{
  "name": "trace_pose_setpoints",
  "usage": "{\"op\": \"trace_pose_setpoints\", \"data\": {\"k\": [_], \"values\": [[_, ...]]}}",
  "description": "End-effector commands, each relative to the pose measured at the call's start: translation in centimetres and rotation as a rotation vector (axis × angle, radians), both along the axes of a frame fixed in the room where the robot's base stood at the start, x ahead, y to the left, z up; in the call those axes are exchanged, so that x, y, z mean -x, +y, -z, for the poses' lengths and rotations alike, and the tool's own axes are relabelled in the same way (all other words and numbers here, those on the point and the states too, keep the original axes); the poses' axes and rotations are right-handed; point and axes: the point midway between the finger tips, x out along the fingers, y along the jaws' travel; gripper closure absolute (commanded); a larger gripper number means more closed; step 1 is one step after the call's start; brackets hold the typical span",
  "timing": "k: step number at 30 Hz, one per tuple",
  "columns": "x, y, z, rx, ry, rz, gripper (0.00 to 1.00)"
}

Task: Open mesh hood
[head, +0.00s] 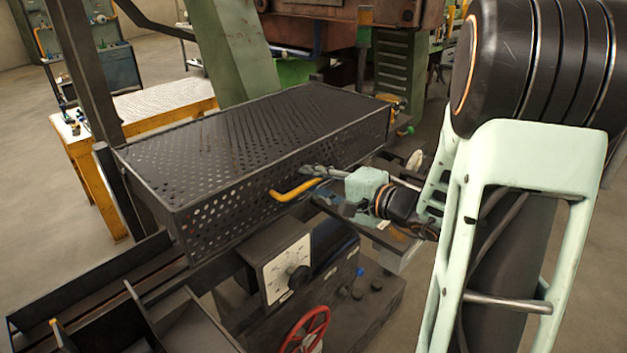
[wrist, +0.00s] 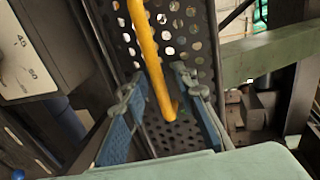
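The mesh hood (head: 250,150) is a black perforated box lid in the head view. It lies flat and closed over the furnace bed. A yellow bar handle (head: 296,189) sticks out from its front side. In the wrist view the yellow handle (wrist: 147,50) runs down from the top edge between my fingers, with the hood's perforated side (wrist: 190,30) behind it. My gripper (head: 312,172) is at the right end of the handle. In the wrist view my gripper (wrist: 158,88) is open, with one finger on each side of the handle and gaps visible.
Below the hood is a control panel with a dial (head: 288,268) and a red handwheel (head: 304,332). A yellow table (head: 95,172) with a perforated top stands behind at the left. A green slanted post (head: 232,55) rises behind the hood. Open floor lies at the far left.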

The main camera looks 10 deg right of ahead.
Motion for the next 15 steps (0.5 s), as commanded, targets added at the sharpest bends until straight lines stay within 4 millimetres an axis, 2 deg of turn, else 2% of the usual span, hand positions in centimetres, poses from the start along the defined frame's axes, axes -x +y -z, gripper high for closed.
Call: {"op": "trace_pose_setpoints", "data": {"k": [1,8,15], "values": [[0.01,-0.01,0.0,0.0,0.0,0.0,0.76],[0.03,-0.01,0.0,0.0,0.0,0.0,1.0],[0.04,-0.01,-0.01,0.0,0.0,0.0,1.0]]}}
